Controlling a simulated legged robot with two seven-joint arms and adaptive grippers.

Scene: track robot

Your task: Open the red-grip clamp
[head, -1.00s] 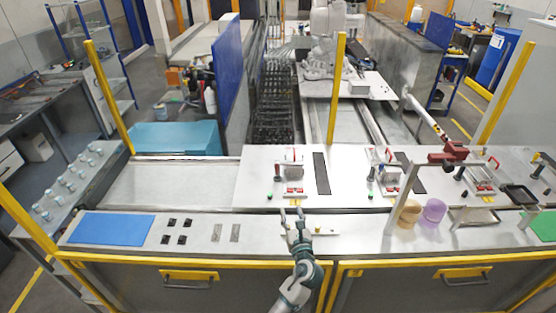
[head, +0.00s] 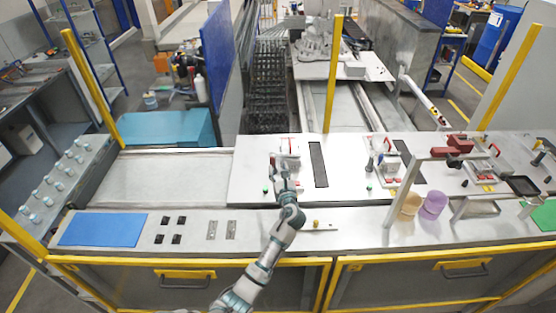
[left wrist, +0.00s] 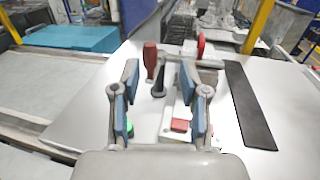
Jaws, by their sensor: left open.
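The red-grip clamp (head: 289,149) stands on the white plate just beyond my left gripper (head: 283,167), which partly hides it in the head view. In the left wrist view, its dark red grip (left wrist: 150,61) stands upright on a dark stem, with a bright red part (left wrist: 201,45) and a red block (left wrist: 181,125) nearby. My left gripper (left wrist: 159,76) is open, its fingers on either side of the view of the clamp's stem. I cannot tell whether they touch it. My right gripper is out of view.
Similar red clamps (head: 386,158) stand farther right on the plate. A black strip (head: 319,164) lies right of the near clamp, and a green button (head: 265,189) sits to its left. A blue mat (head: 104,229) lies at the front left. Cups (head: 433,205) stand at the right.

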